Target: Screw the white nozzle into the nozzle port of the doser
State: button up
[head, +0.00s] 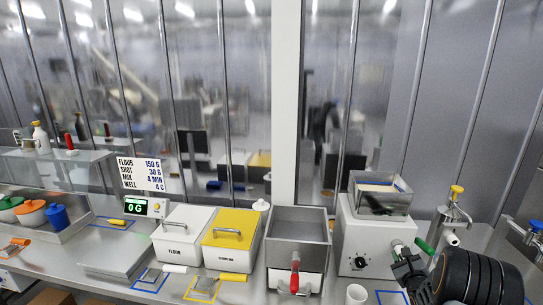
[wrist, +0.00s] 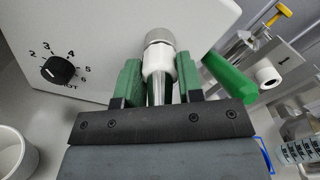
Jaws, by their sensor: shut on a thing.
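The doser (head: 376,238) is a white box with a steel hopper on top and a black dial on its front. The dial also shows in the wrist view, left on the doser's front face (wrist: 105,45). A round steel fitting (wrist: 160,37), which looks like the nozzle port, shows right of the dial. The white nozzle (wrist: 158,63) has a steel tube toward me; its white end meets the fitting with no gap visible. I cannot tell how far it is threaded. My gripper (wrist: 158,78) has green fingers, shut on the nozzle; it also shows in the head view (head: 399,248).
A green handle (wrist: 229,75) is close right of my fingers. A stand with a yellow knob (head: 456,190) is farther right. A white cup (head: 356,294) stands on the counter before the doser. A steel box with a red handle (head: 295,275) is left of the doser.

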jog(key=shift+f+m, duration=0.1)
jog(key=shift+m, duration=0.2)
